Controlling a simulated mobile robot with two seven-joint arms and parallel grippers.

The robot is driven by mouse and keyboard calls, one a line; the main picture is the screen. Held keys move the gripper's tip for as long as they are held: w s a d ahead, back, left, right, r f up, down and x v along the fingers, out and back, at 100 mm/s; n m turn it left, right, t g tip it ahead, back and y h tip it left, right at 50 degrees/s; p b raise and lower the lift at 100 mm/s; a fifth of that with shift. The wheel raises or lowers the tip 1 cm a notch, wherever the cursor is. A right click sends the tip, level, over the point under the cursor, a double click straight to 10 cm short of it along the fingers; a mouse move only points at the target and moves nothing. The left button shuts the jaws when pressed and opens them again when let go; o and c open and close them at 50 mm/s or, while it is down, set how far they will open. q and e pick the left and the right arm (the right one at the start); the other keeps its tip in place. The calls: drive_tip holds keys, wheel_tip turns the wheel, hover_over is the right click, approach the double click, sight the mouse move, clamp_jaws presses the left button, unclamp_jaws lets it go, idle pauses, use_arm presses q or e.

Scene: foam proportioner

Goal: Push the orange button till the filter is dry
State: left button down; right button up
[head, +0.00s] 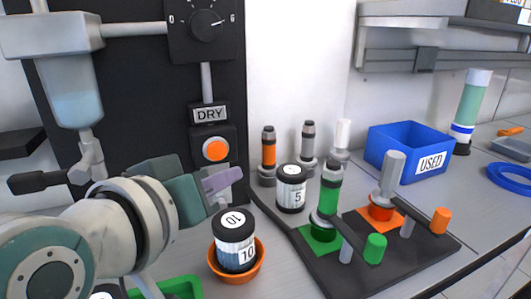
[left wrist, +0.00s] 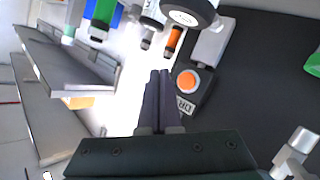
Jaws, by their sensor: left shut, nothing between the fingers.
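The orange button (head: 216,150) sits on a dark box under a DRY label (head: 209,114) on the black panel. In the left wrist view the button (left wrist: 188,81) is right of my fingertips. My left gripper (head: 225,182) is shut and empty, with its tips just below the button in the head view. A gap shows between the tips and the button in the left wrist view; I cannot tell its depth. A translucent vessel (head: 71,92) with pale blue contents hangs at the left, perhaps the filter. My right gripper is out of view.
A jar marked 10 (head: 236,246) stands in an orange dish (head: 258,270) just below my left gripper. A jar marked 5 (head: 291,188), several bottles and a black stand (head: 435,247) are to the right. A blue USED bin (head: 386,151) is behind. A dial (head: 207,25) is above the label.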

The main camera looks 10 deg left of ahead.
sight(214, 158)
use_arm(q)
drive_tip(key=w+a, duration=0.1)
drive_tip(key=w, duration=0.1)
drive_tip(key=w+a, duration=0.1)
drive_tip(key=shift+w+a+b, duration=0.3)
drive_tip(key=shift+w+b, duration=0.05)
drive_tip(key=shift+w, duration=0.05)
drive_tip(key=shift+w, duration=0.1)
idle(1.8)
drive_tip(key=shift+w+a, duration=0.25)
drive_tip(key=shift+w+a, duration=0.25)
drive_tip(key=shift+w, duration=0.1)
idle(0.7)
idle(0.3)
drive_tip(key=shift+s+d+r+p, duration=0.15)
drive_tip(key=shift+s+d+p, duration=0.25)
drive_tip(key=shift+p, duration=0.35)
drive_tip(key=shift+s+d, duration=0.1)
drive_tip(key=shift+s, duration=0.2)
